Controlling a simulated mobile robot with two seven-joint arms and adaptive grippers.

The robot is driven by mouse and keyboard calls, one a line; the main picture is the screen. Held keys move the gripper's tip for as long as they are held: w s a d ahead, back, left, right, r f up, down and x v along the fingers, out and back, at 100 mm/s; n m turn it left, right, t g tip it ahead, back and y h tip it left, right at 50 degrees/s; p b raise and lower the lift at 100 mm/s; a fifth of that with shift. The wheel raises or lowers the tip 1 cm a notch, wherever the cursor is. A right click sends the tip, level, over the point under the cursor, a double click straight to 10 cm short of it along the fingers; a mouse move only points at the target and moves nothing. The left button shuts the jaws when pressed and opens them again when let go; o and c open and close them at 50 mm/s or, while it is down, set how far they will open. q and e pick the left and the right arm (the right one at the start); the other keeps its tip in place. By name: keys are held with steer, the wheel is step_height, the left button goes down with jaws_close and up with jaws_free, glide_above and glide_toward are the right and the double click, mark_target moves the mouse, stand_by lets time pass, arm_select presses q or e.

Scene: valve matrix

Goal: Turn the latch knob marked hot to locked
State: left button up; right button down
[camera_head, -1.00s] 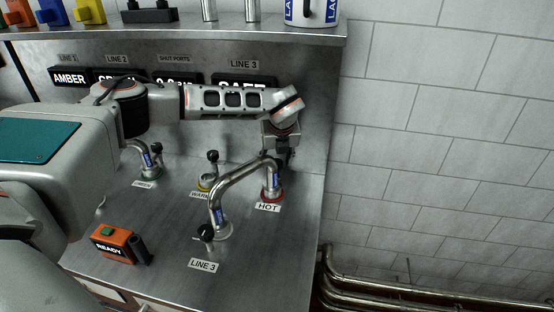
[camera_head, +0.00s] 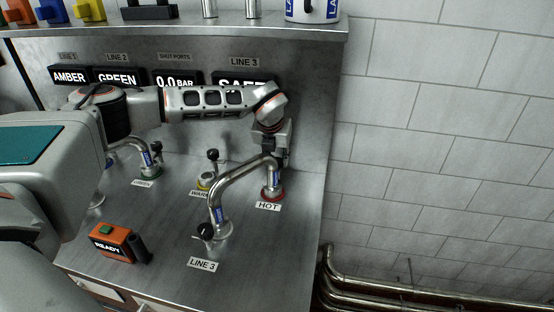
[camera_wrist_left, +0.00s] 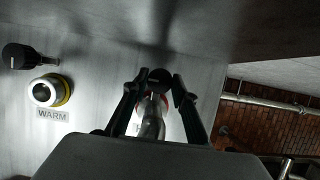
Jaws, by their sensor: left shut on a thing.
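The hot port (camera_head: 272,194) has a red ring and a HOT label (camera_head: 268,206), with the end of a bent steel pipe (camera_head: 238,178) seated in it. My left gripper (camera_head: 277,156) reaches down from above, just behind that pipe end. In the wrist view its two fingers (camera_wrist_left: 157,82) stand on either side of the black latch knob (camera_wrist_left: 160,76) and are shut on it. The fingers largely hide the knob in the head view, so its angle is unclear. The right gripper is in neither view.
The warm port (camera_head: 206,180) and its black knob (camera_head: 212,155) stand left of the hot port. The LINE 3 port and knob (camera_head: 204,231) are in front. An orange READY box (camera_head: 112,241) sits at front left. A shelf (camera_head: 180,32) runs above.

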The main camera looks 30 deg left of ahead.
arm_select(q)
steer(key=shift+c, duration=0.2)
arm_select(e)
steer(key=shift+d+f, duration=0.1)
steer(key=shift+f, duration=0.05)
arm_select(q)
steer(key=o, duration=1.1)
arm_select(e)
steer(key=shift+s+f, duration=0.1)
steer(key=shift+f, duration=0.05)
arm_select(q)
steer(key=shift+r, duration=0.3)
steer(key=v, duration=0.7)
steer(key=shift+s, duration=0.15)
steer(key=shift+d+f, duration=0.1)
